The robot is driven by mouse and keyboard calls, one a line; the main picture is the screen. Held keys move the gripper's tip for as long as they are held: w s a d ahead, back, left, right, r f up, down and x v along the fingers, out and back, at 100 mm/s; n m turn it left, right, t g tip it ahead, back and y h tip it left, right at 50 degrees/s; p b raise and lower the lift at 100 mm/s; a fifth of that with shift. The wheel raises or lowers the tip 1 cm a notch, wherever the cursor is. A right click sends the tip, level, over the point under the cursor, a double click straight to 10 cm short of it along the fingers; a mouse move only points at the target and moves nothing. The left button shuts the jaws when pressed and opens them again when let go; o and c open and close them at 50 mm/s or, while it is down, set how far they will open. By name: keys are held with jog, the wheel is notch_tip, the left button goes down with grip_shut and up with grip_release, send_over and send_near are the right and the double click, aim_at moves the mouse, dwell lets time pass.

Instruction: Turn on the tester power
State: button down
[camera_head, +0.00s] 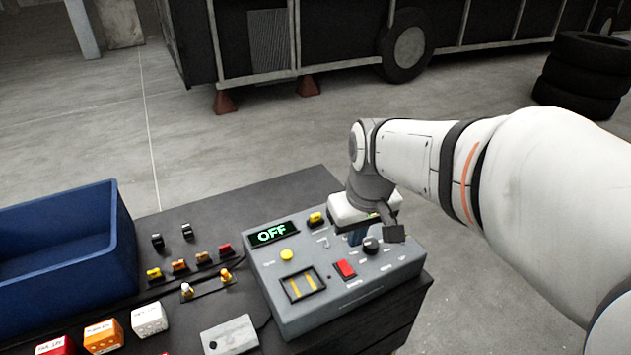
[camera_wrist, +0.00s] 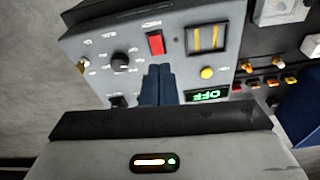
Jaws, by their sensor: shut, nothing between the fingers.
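The tester (camera_head: 335,299) is a grey box on the dark bench, and its display (camera_head: 272,234) reads OFF in green. Its panel carries a red rocker switch (camera_head: 345,269), a black knob (camera_head: 371,245), a round yellow button (camera_head: 287,255) and a framed window with yellow bars (camera_head: 302,284). My gripper (camera_head: 356,238) points down over the panel's far part, behind the red switch. In the wrist view its blue fingers (camera_wrist: 158,70) are together and empty, between the red switch (camera_wrist: 156,43) and the display (camera_wrist: 208,95). Whether the tips touch the panel I cannot tell.
A blue bin (camera_head: 110,240) stands at the left of the bench. Small fuses and connectors (camera_head: 179,266), labelled cubes (camera_head: 149,318) and a grey plate (camera_head: 230,335) lie left of the tester. A coach and stacked tyres (camera_head: 585,75) stand behind, beyond open floor.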

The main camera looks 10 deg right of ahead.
jog(key=r+n, duration=0.1)
jog(key=r, duration=0.1)
send_over(343, 260)
jog(key=s, duration=0.2)
jog(key=shift+s+d+f+p, duration=0.1)
jog(key=shift+d+f+p, duration=0.15)
jog(key=shift+p, duration=0.1)
jog(key=f, duration=0.4)
jog(key=w+f, duration=0.1)
jog(key=f, duration=0.4)
jog(key=f+p, duration=0.1)
jog(key=f, duration=0.4)
jog(key=shift+w+a, duration=0.4)
jog(key=shift+d+g, duration=0.15)
jog(key=shift+g, duration=0.15)
